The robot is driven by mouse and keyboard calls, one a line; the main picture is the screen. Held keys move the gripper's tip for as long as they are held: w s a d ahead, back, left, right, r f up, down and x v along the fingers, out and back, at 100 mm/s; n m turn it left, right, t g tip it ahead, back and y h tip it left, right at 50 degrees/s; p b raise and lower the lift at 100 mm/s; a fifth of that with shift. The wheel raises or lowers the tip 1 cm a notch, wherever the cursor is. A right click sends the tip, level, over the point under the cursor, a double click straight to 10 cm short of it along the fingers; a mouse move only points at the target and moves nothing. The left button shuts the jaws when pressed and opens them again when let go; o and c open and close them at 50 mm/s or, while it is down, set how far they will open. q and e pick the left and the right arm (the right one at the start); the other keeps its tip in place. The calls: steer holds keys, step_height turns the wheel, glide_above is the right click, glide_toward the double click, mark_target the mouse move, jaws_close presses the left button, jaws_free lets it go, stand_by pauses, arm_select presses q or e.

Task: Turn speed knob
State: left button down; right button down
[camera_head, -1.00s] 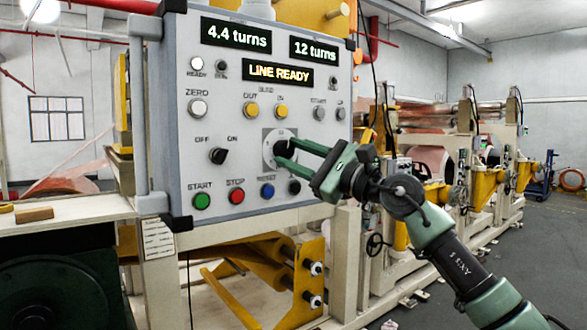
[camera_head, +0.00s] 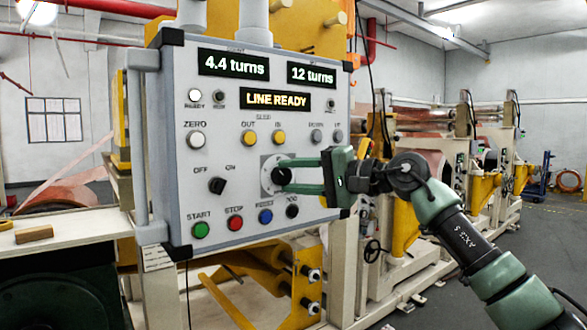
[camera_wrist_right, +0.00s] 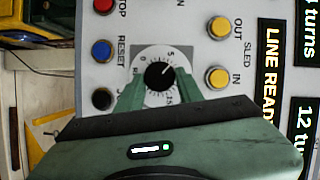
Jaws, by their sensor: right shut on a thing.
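The speed knob is a black knob (camera_head: 277,176) on a pale round dial plate on the grey control panel (camera_head: 170,150). In the right wrist view the black knob (camera_wrist_right: 157,74) sits in a white dial with numbers such as 0, 5 and 15. My right gripper (camera_head: 285,176) reaches in from the right, its green fingers shut on the knob. In the right wrist view the fingers (camera_wrist_right: 157,92) come up on either side of the knob; the exact contact is small to see. My left gripper is not in view.
Around the knob are a green START button (camera_head: 201,230), red STOP button (camera_head: 235,223), blue RESET button (camera_head: 266,216), an OFF/ON switch (camera_head: 217,186) and yellow OUT and IN buttons. Displays read 4.4 turns, 12 turns and LINE READY. Rollers stand below and behind.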

steer(key=shift+r+n+h+p, duration=0.2)
steer(key=shift+n+h+p, duration=0.6)
steer(key=shift+n, duration=0.6)
steer(key=c, duration=0.9)
jaws_free()
steer(key=shift+a, duration=0.1)
steer(key=b+v, duration=0.3)
steer(key=v, duration=0.4)
steer(key=shift+s+d, duration=0.2)
steer(key=shift+d, duration=0.15)
